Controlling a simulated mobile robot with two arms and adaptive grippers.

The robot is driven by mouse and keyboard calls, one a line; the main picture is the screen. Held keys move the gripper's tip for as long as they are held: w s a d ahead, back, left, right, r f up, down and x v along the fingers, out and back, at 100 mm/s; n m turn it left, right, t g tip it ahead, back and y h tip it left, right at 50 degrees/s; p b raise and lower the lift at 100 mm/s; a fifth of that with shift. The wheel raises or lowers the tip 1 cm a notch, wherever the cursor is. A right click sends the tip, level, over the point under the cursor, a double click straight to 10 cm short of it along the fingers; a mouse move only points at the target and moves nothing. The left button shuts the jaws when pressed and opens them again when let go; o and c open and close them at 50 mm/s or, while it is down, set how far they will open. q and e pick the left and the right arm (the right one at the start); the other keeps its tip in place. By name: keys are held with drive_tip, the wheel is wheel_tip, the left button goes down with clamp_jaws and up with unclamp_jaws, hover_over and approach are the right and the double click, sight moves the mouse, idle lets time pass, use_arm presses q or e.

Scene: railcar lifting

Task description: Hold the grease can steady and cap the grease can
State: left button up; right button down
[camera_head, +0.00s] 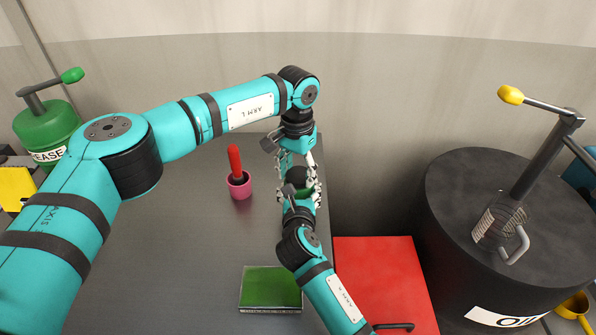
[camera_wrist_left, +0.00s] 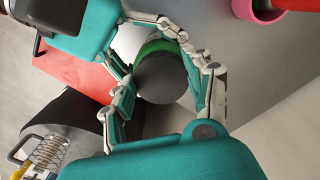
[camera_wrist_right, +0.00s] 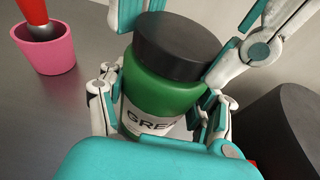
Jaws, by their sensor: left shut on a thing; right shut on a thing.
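The green grease can (camera_wrist_right: 160,96) stands upright in the right wrist view, its white label partly hidden by my right gripper. The black cap (camera_wrist_right: 178,45) sits level on top of it, with no gap visible between them; it also shows from above in the left wrist view (camera_wrist_left: 165,78). My right gripper (camera_wrist_right: 163,112) is shut on the can's body. My left gripper (camera_wrist_left: 165,92) comes from the opposite side and is shut on the cap. In the head view both grippers meet over the table's right edge area and mostly hide the can (camera_head: 303,189).
A pink cup (camera_head: 240,190) holding a red-handled tool (camera_head: 234,160) stands left of the grippers. A green flat box (camera_head: 270,288) lies nearer on the grey table (camera_head: 180,260). A red cabinet (camera_head: 380,270) and a large black drum (camera_head: 475,215) are at the right.

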use_arm(q)
drive_tip(key=shift+w+a, duration=0.1)
use_arm(e)
drive_tip(key=shift+f, duration=0.1)
use_arm(q)
drive_tip(key=o, duration=1)
drive_tip(key=shift+c, duration=0.2)
drive_tip(key=shift+r, duration=2.3)
